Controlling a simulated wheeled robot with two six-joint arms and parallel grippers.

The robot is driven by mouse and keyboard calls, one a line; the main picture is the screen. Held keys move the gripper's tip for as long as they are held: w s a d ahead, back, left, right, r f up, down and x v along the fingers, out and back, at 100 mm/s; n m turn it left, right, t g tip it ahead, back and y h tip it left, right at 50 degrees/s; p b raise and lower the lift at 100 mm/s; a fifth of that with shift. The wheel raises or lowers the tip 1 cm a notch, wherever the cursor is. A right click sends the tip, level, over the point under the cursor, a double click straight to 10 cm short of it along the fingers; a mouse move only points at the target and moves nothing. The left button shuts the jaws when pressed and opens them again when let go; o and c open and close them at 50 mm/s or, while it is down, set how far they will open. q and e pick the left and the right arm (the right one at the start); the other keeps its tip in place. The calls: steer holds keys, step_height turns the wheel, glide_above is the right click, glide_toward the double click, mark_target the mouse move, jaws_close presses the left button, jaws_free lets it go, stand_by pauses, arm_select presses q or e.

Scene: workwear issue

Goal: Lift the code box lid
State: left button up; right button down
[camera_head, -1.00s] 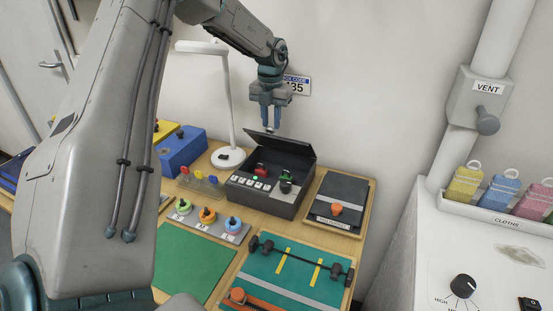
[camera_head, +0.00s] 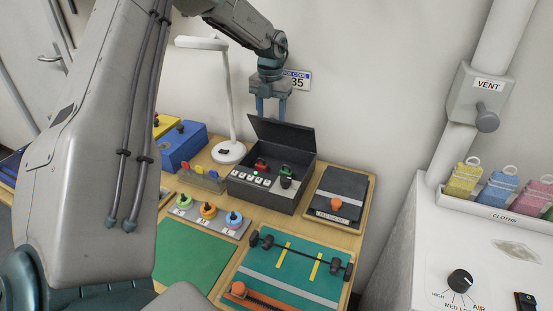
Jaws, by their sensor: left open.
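The code box (camera_head: 268,192) is a dark grey box on the wooden table, with a row of pale buttons on its front and red and green items inside. Its lid (camera_head: 283,134) stands raised at the back, hinged along the rear edge and tilted up. My left gripper (camera_head: 270,116) is open and empty, pointing down just above and behind the raised lid. The lid may hide the ends of its fingers, and I cannot tell whether they touch it. My right gripper is not in view.
A white desk lamp (camera_head: 229,151) stands left of the box. A dark board with an orange knob (camera_head: 336,203) lies to the right. A row of ring pegs (camera_head: 208,211), a green mat (camera_head: 190,256) and a teal board (camera_head: 285,270) lie in front. The wall is close behind.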

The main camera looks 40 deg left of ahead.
arm_select(q)
steer(key=r, duration=0.2)
steer(key=s+r+p, duration=0.1)
steer(key=r, duration=0.2)
steer(key=s+r+p, duration=0.1)
steer(key=r, duration=0.2)
steer(key=shift+d+r, duration=0.2)
steer(key=shift+d, duration=0.1)
steer(key=shift+w+f, duration=0.1)
steer(key=shift+d, duration=0.1)
stand_by(0.5)
